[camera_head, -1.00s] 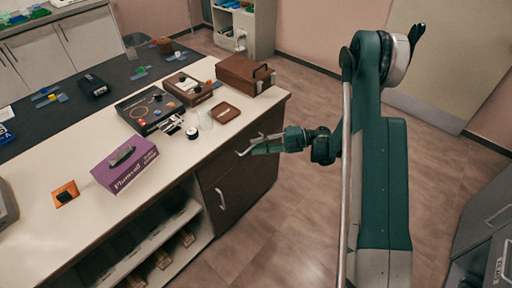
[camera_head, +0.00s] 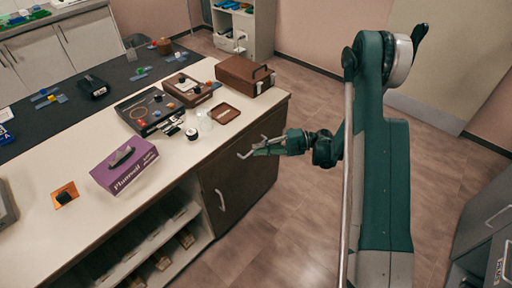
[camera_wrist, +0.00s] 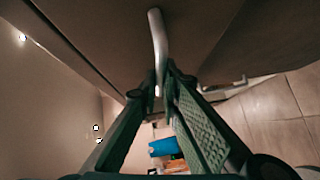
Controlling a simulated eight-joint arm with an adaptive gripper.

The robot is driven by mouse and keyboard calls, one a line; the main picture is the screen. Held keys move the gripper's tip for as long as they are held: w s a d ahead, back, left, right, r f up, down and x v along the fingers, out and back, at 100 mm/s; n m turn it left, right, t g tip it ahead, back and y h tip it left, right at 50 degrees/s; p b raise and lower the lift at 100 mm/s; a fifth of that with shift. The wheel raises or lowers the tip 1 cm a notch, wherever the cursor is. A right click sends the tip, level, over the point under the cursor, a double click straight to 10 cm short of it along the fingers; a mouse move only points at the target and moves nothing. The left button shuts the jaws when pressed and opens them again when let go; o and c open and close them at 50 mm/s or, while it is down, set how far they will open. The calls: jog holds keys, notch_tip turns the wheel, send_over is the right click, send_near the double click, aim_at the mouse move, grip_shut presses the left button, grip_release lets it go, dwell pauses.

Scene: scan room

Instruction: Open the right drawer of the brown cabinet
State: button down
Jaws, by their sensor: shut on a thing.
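The brown cabinet (camera_head: 250,193) stands under the pale counter. Its upper front has a silver bar handle (camera_head: 243,155), which also shows in the wrist view (camera_wrist: 157,32). My gripper (camera_head: 259,151) reaches this handle from the right. In the wrist view my gripper (camera_wrist: 161,82) has its two green fingers closed around the handle's lower end. The brown front (camera_wrist: 105,35) fills the upper part of that view. I cannot see a clear opening between this front and the cabinet body.
A second handle (camera_head: 221,200) sits lower on the cabinet. Open shelves (camera_head: 165,240) lie left of it. A purple box (camera_head: 125,168), a brown case (camera_head: 243,76) and other kits stand on the counter (camera_head: 78,138). The floor (camera_head: 275,235) right of the cabinet is clear.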

jog(key=s+d, duration=0.5)
jog(key=shift+s+d, duration=0.25)
jog(key=shift+d, duration=0.05)
jog(key=c, duration=2.6)
grip_release()
jog(key=shift+d, duration=0.1)
jog(key=d+r, duration=0.1)
jog(key=d, duration=1)
jog(key=shift+d+r, duration=0.35)
jog(key=shift+r, duration=0.05)
